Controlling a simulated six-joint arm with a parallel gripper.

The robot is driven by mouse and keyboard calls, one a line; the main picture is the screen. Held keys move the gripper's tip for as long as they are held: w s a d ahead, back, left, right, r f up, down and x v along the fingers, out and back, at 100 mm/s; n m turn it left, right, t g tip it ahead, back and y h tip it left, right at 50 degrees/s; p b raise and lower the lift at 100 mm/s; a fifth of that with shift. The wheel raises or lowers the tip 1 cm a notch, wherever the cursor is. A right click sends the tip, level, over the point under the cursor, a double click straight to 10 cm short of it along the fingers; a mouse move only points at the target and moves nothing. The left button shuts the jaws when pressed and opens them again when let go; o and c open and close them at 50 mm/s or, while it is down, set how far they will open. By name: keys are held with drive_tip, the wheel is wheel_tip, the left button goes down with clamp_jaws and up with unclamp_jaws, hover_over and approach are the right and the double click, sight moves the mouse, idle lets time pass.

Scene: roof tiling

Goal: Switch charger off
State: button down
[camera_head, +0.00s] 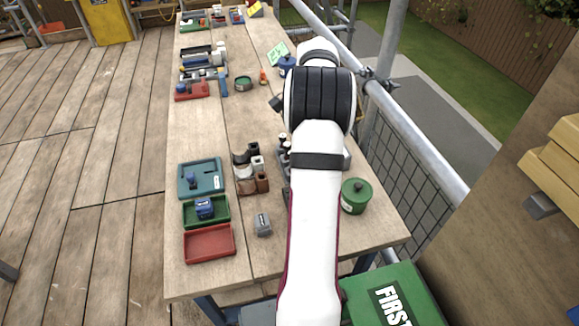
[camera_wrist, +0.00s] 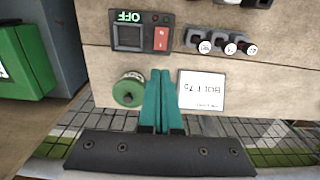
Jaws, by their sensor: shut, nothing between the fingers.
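The charger (camera_wrist: 128,37) appears to be the dark box at the top of the wrist view. It has a lit green sign reading OFF, upside down in the picture, and a red rocker switch (camera_wrist: 161,38). My gripper (camera_wrist: 160,72) shows there with its two teal fingers together and nothing between them. The fingertips lie below the charger and its red switch in the picture, apparently apart from them. In the head view my own arm hides the gripper and most of the charger's area.
A green round tin (camera_wrist: 128,90) lies left of the fingers, and a white card (camera_wrist: 201,91) lies right. Dark cylinders with white labels (camera_wrist: 220,42) stand beside the charger. The bench (camera_head: 190,130) holds trays, including a red one (camera_head: 209,243); a scaffold rail (camera_head: 420,140) runs alongside.

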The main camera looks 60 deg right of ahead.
drive_tip(key=shift+f, duration=0.1)
wheel_tip(320, 180, down, 14)
drive_tip(key=shift+r, duration=0.1)
idle(0.5)
drive_tip(key=shift+s+d+f, duration=0.1)
drive_tip(key=shift+f, duration=0.1)
idle(0.4)
drive_tip(key=shift+w+a+r, duration=0.3)
drive_tip(key=shift+w+a, duration=0.2)
